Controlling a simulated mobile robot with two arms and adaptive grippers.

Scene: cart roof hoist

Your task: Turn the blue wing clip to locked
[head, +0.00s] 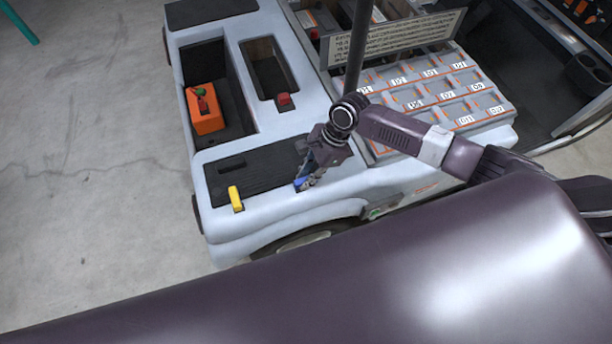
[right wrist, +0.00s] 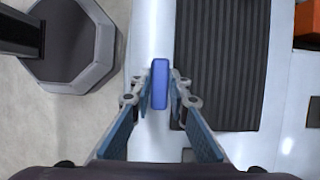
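The blue wing clip (head: 300,182) sits by the right end of the dark ribbed panel on the pale cart, near the cart's front edge. In the right wrist view the clip (right wrist: 160,84) is a narrow upright bar between my fingertips, its long side parallel to the edge of the ribbed panel. My right gripper (right wrist: 161,90) has a finger close against each side of the clip and looks shut on it. In the head view the right gripper (head: 306,180) reaches down from above and partly hides the clip. My left gripper is out of view.
A yellow clip (head: 236,199) stands at the left end of the ribbed panel (head: 262,172). A labelled tray (head: 440,92) stands right. The floor at left is clear.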

